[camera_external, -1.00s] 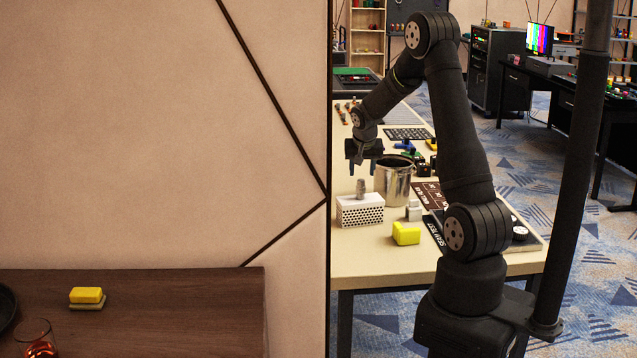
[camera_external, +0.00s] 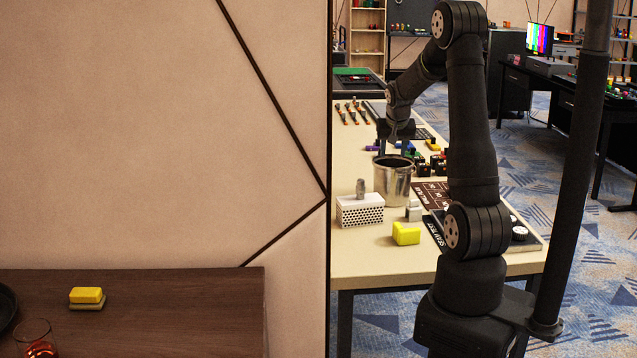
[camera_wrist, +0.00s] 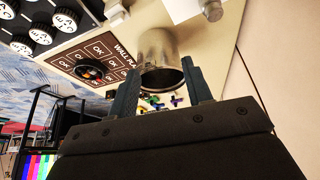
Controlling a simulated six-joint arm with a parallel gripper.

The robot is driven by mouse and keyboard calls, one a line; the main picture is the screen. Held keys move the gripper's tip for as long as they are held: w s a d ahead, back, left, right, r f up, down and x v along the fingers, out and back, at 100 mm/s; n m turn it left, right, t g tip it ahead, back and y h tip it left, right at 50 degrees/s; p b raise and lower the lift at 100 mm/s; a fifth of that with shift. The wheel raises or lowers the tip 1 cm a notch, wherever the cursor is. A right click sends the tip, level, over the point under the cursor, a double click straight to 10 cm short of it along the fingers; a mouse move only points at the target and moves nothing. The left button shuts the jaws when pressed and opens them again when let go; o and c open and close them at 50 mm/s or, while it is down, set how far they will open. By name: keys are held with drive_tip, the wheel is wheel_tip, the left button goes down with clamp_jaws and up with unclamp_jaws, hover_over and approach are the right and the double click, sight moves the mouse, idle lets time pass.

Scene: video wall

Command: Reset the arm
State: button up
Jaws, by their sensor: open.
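My gripper (camera_external: 396,148) is above the table (camera_external: 375,262), just behind and over the metal pot (camera_external: 392,186) in the external view. In the wrist view my gripper (camera_wrist: 158,80) shows two dark fingers spread apart with nothing held between them. The pot (camera_wrist: 158,48) appears beyond the fingertips, with its round opening visible. My arm rises from its base at the right and bends over toward the table.
A white perforated box (camera_external: 360,211) and a yellow block (camera_external: 406,233) stand near the front of the table. A dark sign (camera_external: 432,196) lies right of the pot. A dark pole (camera_external: 580,170) stands right of my arm.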

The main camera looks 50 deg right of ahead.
drive_tip(key=s+d+f+m, duration=0.1)
drive_tip(key=d+f+m, duration=0.1)
drive_tip(key=d, duration=0.9)
drive_tip(key=s+d+f+m+g, duration=0.1)
drive_tip(key=d+f+m, duration=0.1)
drive_tip(key=d, duration=1)
drive_tip(key=s+d+f+m+g+h, duration=0.1)
drive_tip(key=s+d+f, duration=0.1)
drive_tip(key=d, duration=1)
drive_tip(key=shift+f+m, duration=0.4)
drive_tip(key=shift+a, duration=0.1)
